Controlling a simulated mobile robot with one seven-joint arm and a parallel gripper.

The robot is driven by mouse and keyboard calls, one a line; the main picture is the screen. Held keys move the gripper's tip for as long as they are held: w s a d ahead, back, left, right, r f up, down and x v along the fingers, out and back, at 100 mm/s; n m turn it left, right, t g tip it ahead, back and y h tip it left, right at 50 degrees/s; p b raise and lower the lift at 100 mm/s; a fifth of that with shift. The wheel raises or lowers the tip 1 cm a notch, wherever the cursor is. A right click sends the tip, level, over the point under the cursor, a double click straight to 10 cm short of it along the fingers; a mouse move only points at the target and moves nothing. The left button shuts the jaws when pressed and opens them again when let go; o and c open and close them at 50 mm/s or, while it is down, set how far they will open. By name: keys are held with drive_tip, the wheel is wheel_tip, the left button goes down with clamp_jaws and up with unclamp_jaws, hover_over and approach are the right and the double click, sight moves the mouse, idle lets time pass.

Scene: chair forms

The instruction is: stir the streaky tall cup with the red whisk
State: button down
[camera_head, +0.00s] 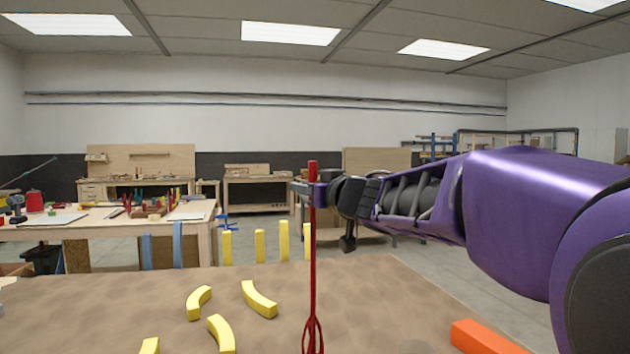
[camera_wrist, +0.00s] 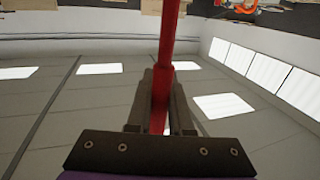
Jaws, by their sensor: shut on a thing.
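The red whisk (camera_head: 313,262) hangs upright in the head view, its wire end down near the lower edge of the picture. My gripper (camera_head: 316,193) is shut on the upper part of its handle, above the brown table. In the wrist view the red handle (camera_wrist: 168,60) runs between the two fingers of my gripper (camera_wrist: 160,100). The lowest tip of the whisk is at the picture's bottom edge. No streaky tall cup shows in either view.
The brown table (camera_head: 120,300) bears several curved yellow blocks (camera_head: 259,299) and upright yellow posts (camera_head: 284,240). An orange block (camera_head: 483,337) lies at the lower right. A cluttered workbench (camera_head: 100,222) stands behind at left. My purple arm fills the right side.

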sight(312, 258)
drive_tip(key=shift+f+b, duration=4.9)
drive_tip(key=shift+f, duration=2.1)
drive_tip(key=shift+r+p, duration=0.2)
drive_tip(key=shift+p, duration=0.3)
